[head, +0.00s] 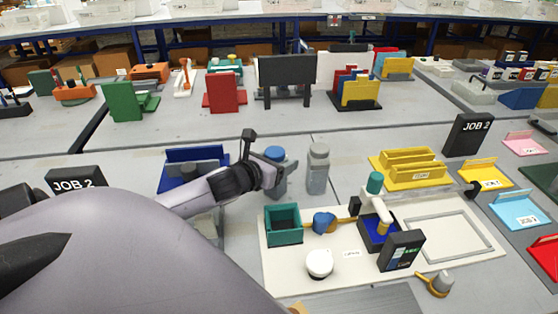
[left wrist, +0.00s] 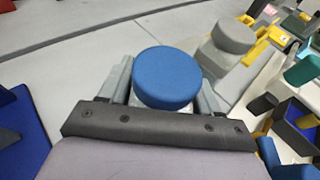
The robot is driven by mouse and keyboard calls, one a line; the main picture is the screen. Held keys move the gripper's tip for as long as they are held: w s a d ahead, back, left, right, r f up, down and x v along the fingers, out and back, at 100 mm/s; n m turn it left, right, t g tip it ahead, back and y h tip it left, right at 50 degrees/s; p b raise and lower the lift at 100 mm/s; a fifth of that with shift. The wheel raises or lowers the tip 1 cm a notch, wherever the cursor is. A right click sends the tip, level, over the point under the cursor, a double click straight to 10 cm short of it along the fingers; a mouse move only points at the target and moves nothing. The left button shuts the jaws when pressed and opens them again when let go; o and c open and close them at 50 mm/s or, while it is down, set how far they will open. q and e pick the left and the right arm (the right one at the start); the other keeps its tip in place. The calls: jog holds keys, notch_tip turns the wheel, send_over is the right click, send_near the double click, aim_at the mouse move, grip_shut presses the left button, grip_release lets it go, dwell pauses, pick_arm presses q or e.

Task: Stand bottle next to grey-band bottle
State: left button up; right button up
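A bottle with a blue cap (head: 275,153) stands upright between the fingers of my left gripper (head: 272,172). In the left wrist view its round blue cap (left wrist: 165,77) sits between the two grey fingers (left wrist: 163,95), which lie close along both sides; the gripper looks shut on it. Most of its body is hidden by the cap and gripper. A grey bottle with a grey cap (head: 318,168) stands just to its right, with a small gap between them. It also shows in the left wrist view (left wrist: 228,48). My right gripper is not in view.
To the right is a white plotter board (head: 345,262) with a teal box (head: 283,224), a white round knob (head: 319,262) and a blue tray. A blue holder (head: 196,155) stands behind my left arm. A yellow rack (head: 408,168) is farther right. Bare grey table lies behind the bottles.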

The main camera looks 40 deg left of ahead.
pick_arm(q)
jog(key=shift+o, duration=1.1)
jog(key=shift+r, duration=0.15)
jog(key=v, duration=1.2)
jog(key=shift+p, duration=0.45)
jog(key=shift+s, duration=0.1)
